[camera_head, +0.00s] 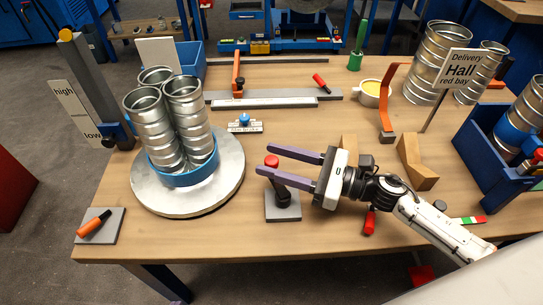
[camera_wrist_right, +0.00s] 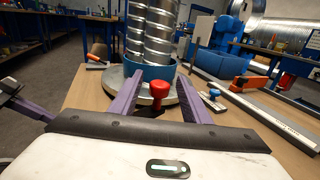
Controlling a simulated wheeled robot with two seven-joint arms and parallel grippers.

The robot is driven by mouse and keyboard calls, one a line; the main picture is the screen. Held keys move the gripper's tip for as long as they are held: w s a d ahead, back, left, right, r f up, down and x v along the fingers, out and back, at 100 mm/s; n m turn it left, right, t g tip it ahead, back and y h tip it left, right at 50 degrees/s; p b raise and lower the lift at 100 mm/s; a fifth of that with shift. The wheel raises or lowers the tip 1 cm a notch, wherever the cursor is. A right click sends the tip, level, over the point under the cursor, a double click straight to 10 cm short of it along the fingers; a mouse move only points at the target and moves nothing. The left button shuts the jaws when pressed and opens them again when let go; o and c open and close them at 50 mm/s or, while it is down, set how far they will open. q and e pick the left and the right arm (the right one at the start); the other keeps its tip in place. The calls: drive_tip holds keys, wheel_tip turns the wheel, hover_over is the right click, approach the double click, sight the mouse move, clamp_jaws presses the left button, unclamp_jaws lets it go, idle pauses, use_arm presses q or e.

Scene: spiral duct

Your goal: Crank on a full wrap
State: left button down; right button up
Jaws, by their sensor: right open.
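A short dark post with a red knob (camera_head: 271,161) stands on a grey square plate (camera_head: 285,212) near the table's front. My right gripper (camera_head: 264,159) is open, its purple fingers on either side of the knob; I cannot tell whether they touch it. In the right wrist view the knob (camera_wrist_right: 158,89) shows between the fingers (camera_wrist_right: 159,80). Left of it, a round grey turntable (camera_head: 226,185) carries several upright spiral ducts (camera_head: 186,112) inside a blue band (camera_head: 190,175). What seems my left gripper (camera_wrist_right: 35,108) shows partly at the right wrist view's left edge; its jaws are unclear.
An orange handle (camera_head: 94,226) lies on a plate at the front left. A high/low sign (camera_head: 75,113) stands by a grey post. A blue crate (camera_head: 490,165), wooden block (camera_head: 416,165) and Hall sign (camera_head: 460,68) stand right. A grey rail (camera_head: 290,98) lies behind.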

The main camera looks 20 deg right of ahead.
drive_tip(key=shift+w+a, duration=0.35)
drive_tip(key=shift+a, duration=0.1)
clamp_jaws()
